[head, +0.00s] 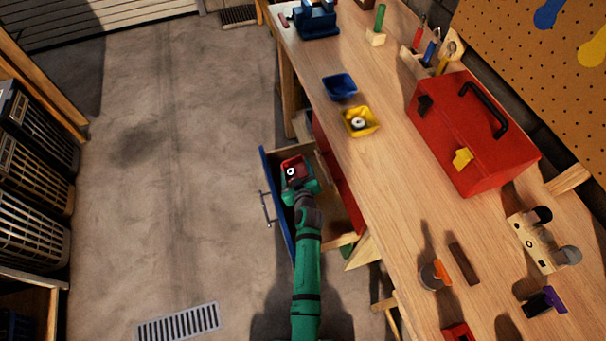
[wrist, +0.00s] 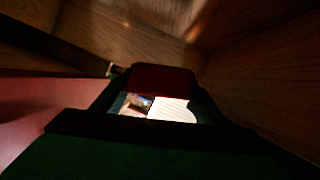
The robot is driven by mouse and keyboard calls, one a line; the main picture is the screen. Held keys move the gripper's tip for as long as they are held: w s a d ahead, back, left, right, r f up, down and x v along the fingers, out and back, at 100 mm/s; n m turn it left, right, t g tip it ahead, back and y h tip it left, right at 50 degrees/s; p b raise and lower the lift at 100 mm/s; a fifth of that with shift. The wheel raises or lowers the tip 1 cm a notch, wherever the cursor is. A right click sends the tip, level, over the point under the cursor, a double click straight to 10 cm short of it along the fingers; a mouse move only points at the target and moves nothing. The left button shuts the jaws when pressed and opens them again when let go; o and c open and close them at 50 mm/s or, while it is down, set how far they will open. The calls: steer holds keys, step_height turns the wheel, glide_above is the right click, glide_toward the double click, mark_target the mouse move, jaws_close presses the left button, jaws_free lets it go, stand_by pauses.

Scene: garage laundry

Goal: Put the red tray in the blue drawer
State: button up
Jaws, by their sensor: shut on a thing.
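The blue drawer (head: 270,197) is pulled open from under the workbench, with a metal handle on its front and bare wood inside. My gripper (head: 297,180) reaches down into the drawer opening, near its far end, and is shut on the red tray (head: 301,162). A small round white item with a dark centre shows at the tray. In the wrist view the red tray (wrist: 163,78) is close, with wooden drawer walls around it. My gripper hides part of the tray. I cannot tell whether the tray touches the drawer floor.
The workbench (head: 385,180) overhangs the drawer's right side. On it are a blue tray (head: 340,87), a yellow tray (head: 361,122), a red toolbox (head: 470,150) and another red item (head: 458,332) at the near edge. The floor (head: 150,200) left of the drawer is clear.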

mark_target(303, 172)
steer(key=shift+w+d+f, duration=0.1)
steer(key=shift+d+f, duration=0.15)
steer(key=shift+f, duration=0.6)
steer(key=shift+w+d+f, duration=0.1)
steer(key=shift+d+f, duration=0.15)
steer(key=shift+f, duration=0.55)
steer(key=shift+d+f, duration=0.25)
steer(key=shift+w+d+r+m+g+y, duration=0.15)
steer(key=shift+d+m+y, duration=0.2)
steer(key=shift+m, duration=0.2)
steer(key=shift+w+d+m+g+y, duration=0.15)
steer(key=shift+d+m+y, duration=0.2)
steer(key=shift+m, duration=0.2)
steer(key=shift+f, duration=0.8)
steer(key=shift+f, duration=0.6)
steer(key=o, duration=1)
steer(key=shift+o, duration=0.2)
steer(key=shift+a, duration=0.1)
